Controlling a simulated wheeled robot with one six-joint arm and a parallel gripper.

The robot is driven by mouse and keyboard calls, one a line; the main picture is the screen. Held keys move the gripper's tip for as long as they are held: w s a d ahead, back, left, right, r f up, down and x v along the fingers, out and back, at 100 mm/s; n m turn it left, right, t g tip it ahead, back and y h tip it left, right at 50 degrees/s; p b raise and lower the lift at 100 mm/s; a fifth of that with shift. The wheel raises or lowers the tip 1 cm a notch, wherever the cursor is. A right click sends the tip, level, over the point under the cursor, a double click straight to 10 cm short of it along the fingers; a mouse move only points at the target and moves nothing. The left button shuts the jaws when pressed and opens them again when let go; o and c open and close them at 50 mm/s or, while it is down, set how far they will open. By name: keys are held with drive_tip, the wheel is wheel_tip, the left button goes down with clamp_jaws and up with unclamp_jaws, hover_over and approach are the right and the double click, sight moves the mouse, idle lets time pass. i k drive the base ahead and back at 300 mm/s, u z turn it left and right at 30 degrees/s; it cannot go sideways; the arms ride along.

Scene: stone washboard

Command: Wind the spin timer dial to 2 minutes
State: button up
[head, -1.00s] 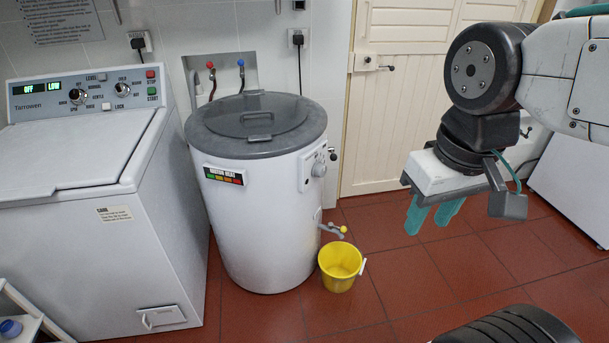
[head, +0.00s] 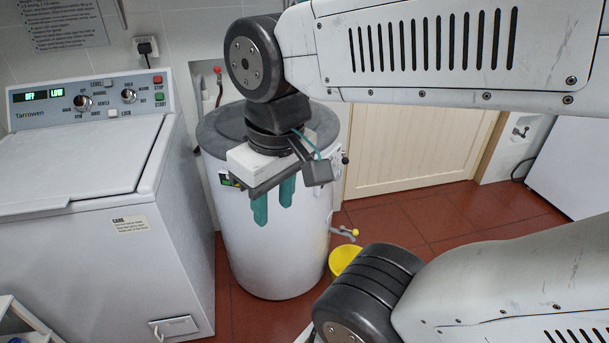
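The white round drum machine (head: 265,255) with a grey lid stands in the middle of the head view. My gripper (head: 273,206) hangs in front of its upper part with teal fingers pointing down. The fingers are apart with nothing between them. Whether they touch the drum cannot be told. The machine at left has a control panel with a left dial (head: 84,103) and a right dial (head: 129,96). I cannot read which dial is the spin timer.
A yellow bucket (head: 343,259) stands under the drum's tap (head: 345,233), partly hidden by my arm. The white washing machine (head: 95,270) stands close to the drum's left. A cream door (head: 410,150) is behind. Red tiled floor (head: 450,215) is open to the right.

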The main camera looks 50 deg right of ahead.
sight(337, 171)
drive_tip(key=z, duration=0.2)
drive_tip(key=i, duration=0.85)
drive_tip(key=z, duration=0.55)
